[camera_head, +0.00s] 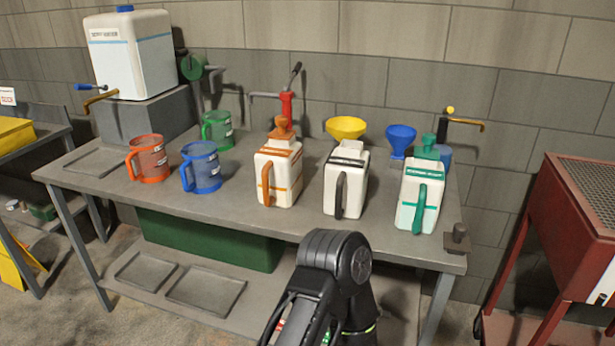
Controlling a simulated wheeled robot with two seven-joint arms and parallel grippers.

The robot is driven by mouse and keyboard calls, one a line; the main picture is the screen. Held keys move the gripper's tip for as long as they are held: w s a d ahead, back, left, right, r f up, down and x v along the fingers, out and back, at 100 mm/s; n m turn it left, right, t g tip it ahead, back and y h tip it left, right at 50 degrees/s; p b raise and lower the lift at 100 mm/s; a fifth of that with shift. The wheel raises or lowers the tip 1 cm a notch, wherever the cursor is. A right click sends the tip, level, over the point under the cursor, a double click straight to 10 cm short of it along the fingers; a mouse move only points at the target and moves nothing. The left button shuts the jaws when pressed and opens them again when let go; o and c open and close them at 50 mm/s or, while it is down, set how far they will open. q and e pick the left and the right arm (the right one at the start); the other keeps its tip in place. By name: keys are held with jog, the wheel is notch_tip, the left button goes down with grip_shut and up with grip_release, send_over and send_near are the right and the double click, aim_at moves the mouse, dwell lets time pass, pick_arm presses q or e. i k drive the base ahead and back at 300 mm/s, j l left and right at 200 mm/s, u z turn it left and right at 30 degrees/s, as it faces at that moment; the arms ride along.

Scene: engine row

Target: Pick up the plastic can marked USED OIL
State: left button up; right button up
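Three white plastic cans stand upright on the grey workbench (232,200). One has an orange handle, stripe and cap (284,170). The right one has a green handle, stripe and cap (407,207). Their label print is too small to read, so I cannot tell which is marked USED OIL. Neither of my grippers shows; only a dark arm part of mine is at the bottom middle, in front of the bench.
Red (152,160), blue (207,168) and green jugs (218,130) stand left of the cans. Yellow (346,127) and blue funnels (400,138) are behind them. A large white container (130,55) sits on a grey block at back left. A red cabinet (560,215) stands at right.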

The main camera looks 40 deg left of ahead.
aim_at(347, 168)
jog(key=u, duration=1.3)
jog(key=i+l+z, duration=0.5)
jog(key=z, duration=0.15)
